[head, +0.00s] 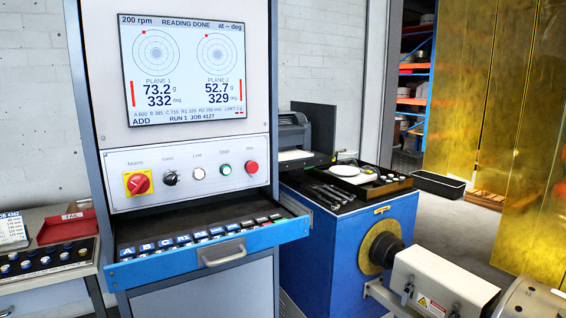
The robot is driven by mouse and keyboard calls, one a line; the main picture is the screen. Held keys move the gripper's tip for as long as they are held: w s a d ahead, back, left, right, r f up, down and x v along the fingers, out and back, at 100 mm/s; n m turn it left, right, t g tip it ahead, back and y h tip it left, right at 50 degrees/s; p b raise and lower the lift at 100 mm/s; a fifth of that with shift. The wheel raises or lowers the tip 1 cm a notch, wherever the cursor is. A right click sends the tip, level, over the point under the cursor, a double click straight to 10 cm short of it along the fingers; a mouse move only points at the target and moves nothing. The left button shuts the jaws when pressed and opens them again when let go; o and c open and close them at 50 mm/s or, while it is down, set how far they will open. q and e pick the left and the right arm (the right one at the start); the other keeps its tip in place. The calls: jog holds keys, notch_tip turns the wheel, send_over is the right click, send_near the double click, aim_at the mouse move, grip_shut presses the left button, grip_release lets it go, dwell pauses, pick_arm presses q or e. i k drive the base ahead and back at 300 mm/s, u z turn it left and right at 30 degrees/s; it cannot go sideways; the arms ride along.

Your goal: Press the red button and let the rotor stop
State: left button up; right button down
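The red button (251,167) is at the right end of a row of controls on the white panel of the control cabinet, and nothing touches it. A green button (225,169) sits just left of it. The screen (186,69) above reads 200 rpm, READING DONE, with 73.2 at 332 deg and 52.7 at 329 deg. At the lower right, a grey metal part (530,300), perhaps the rotor, is cut off by the picture edge. I cannot tell from one picture whether it turns. Neither of my grippers is in view.
A red rotary switch (138,183) on a yellow plate is at the panel's left end. An open blue drawer (212,255) with lettered compartments juts out below. The blue machine housing (345,245) carries tools and a tray. A white guard (440,280) stands before it.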

aim_at(252, 167)
jog(key=u, duration=0.35)
jog(key=i, duration=0.95)
jog(key=u, duration=0.6)
